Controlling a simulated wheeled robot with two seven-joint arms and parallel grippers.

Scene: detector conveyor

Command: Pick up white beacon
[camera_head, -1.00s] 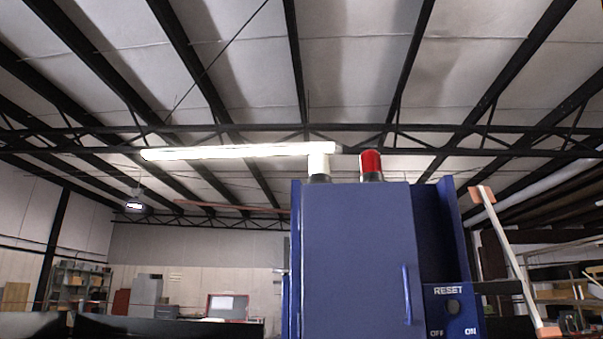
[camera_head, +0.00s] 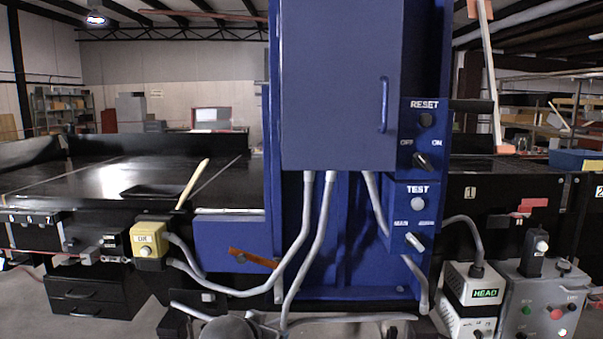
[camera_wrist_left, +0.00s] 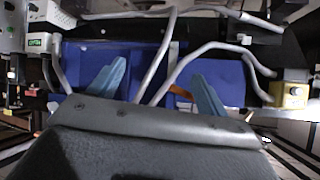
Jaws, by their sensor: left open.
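The white beacon is out of view now; the head view cuts off above the upper part of the blue cabinet (camera_head: 340,80). In the earlier head frame it stands on top of that cabinet, left of a red beacon. My left gripper (camera_wrist_left: 157,72) shows in the left wrist view with two light-blue fingers spread apart and nothing between them. Beyond its fingers are grey conduits and the blue lower panel. My right gripper is in neither view.
A yellow switch box (camera_head: 149,240) hangs at the left on grey conduits (camera_head: 305,235). A black conveyor (camera_head: 110,180) extends left. A pale pole (camera_head: 490,70) stands right of the cabinet.

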